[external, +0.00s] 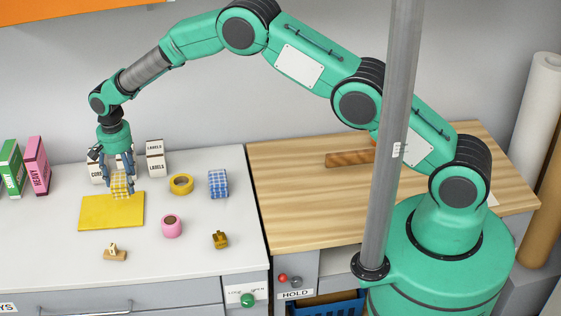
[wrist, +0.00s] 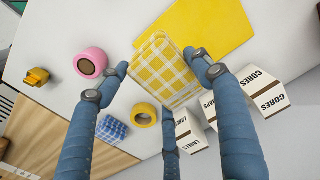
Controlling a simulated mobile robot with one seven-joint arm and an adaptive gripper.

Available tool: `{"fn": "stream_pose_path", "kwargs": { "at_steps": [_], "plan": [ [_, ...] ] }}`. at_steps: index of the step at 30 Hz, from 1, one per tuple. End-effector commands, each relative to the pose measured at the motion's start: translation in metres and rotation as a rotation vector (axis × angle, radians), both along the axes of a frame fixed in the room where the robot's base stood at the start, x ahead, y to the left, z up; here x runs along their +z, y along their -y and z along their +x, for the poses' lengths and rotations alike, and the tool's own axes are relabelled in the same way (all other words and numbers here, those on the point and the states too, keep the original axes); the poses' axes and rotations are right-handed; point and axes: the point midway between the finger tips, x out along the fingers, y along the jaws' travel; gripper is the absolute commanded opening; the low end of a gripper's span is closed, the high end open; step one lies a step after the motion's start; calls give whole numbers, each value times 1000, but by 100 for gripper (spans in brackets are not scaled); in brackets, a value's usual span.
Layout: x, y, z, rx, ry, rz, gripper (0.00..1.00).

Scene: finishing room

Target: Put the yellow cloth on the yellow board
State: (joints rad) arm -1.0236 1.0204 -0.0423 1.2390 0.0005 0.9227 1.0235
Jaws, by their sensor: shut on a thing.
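The yellow cloth (external: 121,186) is a folded bundle with a white check. My gripper (external: 117,170) points down and is shut on it; in the wrist view the cloth (wrist: 166,72) sits between the blue fingers. The yellow board (external: 108,213) lies flat on the white worktop. The cloth is at the board's back edge in the external view and overlaps the edge of the board (wrist: 220,25) in the wrist view. I cannot tell whether the cloth touches the board or hangs just above it.
A yellow tape roll (external: 181,184), a blue checked cloth (external: 218,184), a pink roll (external: 172,226) and a brass-coloured item (external: 220,240) stand right of the board. White labelled boxes (external: 155,158) are behind. A small wooden item (external: 115,254) lies in front.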

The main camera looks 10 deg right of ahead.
Motion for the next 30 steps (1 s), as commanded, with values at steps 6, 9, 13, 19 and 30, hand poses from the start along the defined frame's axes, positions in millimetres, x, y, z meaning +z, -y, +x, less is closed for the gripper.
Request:
{"fn": "stream_pose_path", "kwargs": {
  "at_steps": [6,9,13,19,30],
  "plan": [
    [-27,1,0,0,-1,-2,38],
    [-42,1,0,0,-1,-2,38],
    [-55,1,0,0,-1,-1,38],
    [-59,0,0,0,0,0,38],
    [-70,1,0,0,-1,-1,38]
  ]
}}
